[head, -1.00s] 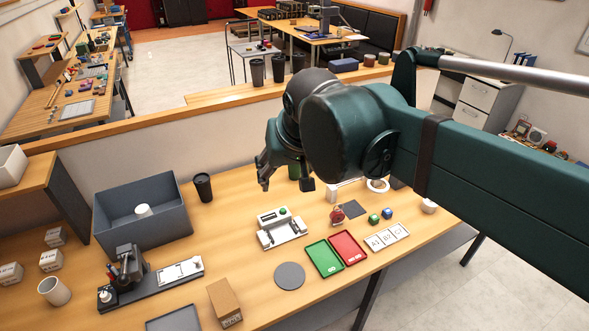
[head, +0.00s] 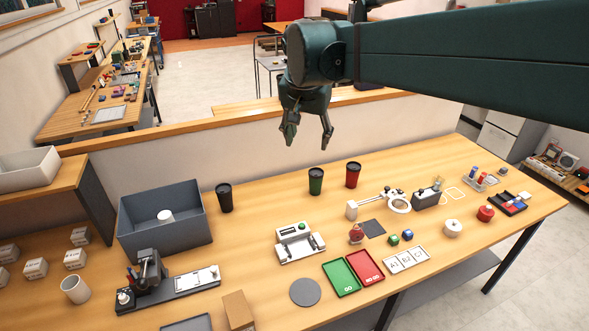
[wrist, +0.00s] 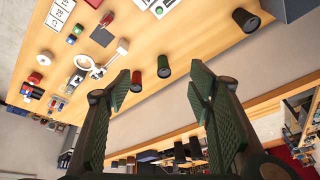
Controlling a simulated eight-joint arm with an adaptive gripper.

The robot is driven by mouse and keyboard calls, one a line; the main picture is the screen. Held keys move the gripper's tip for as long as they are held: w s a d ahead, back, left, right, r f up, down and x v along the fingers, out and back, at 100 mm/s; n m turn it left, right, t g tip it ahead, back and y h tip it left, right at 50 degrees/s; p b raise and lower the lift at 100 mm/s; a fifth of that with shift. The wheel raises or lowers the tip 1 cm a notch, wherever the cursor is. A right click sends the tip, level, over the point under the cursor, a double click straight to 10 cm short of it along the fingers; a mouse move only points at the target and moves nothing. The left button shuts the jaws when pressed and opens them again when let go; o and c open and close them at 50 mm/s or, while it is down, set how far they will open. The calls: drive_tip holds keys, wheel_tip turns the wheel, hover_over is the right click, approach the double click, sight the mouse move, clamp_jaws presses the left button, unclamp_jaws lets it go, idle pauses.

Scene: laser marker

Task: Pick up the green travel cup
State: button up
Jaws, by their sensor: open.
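The green travel cup (head: 316,181) has a black lid and stands upright near the back edge of the table. A red travel cup (head: 352,174) stands to its right and a black one (head: 224,197) to its left. My gripper (head: 308,140) is open and empty, in the air above and behind the green cup in the head view. In the wrist view, the green cup (wrist: 163,68) shows beyond the gap between my open fingers (wrist: 161,92), with the red cup (wrist: 136,82) beside the left finger. Nothing touches the green cup.
A grey bin (head: 165,240) holding a white cup stands left of the black cup. A white device (head: 298,243), a magnifier stand (head: 378,204) and green (head: 341,277) and red (head: 366,266) trays lie nearer the front. The table around the green cup is mostly clear.

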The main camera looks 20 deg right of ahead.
drive_tip(key=w+d+f+m+g+h, duration=0.15)
drive_tip(key=w+d+m, duration=0.45)
drive_tip(key=w, duration=0.8)
drive_tip(key=m+g+p, duration=0.1)
drive_tip(key=m+g, duration=0.2)
drive_tip(key=m, duration=0.1)
hover_over(315, 172)
wheel_tip(315, 172, down, 8)
drive_tip(key=shift+h, duration=0.45)
wheel_tip(315, 172, down, 24)
drive_tip(key=shift+w+a+f, duration=0.1)
drive_tip(key=shift+w+f, duration=0.05)
drive_tip(key=shift+x, duration=1.3)
drive_tip(key=shift+x, duration=2.55)
drive_tip(key=shift+c, duration=0.3)
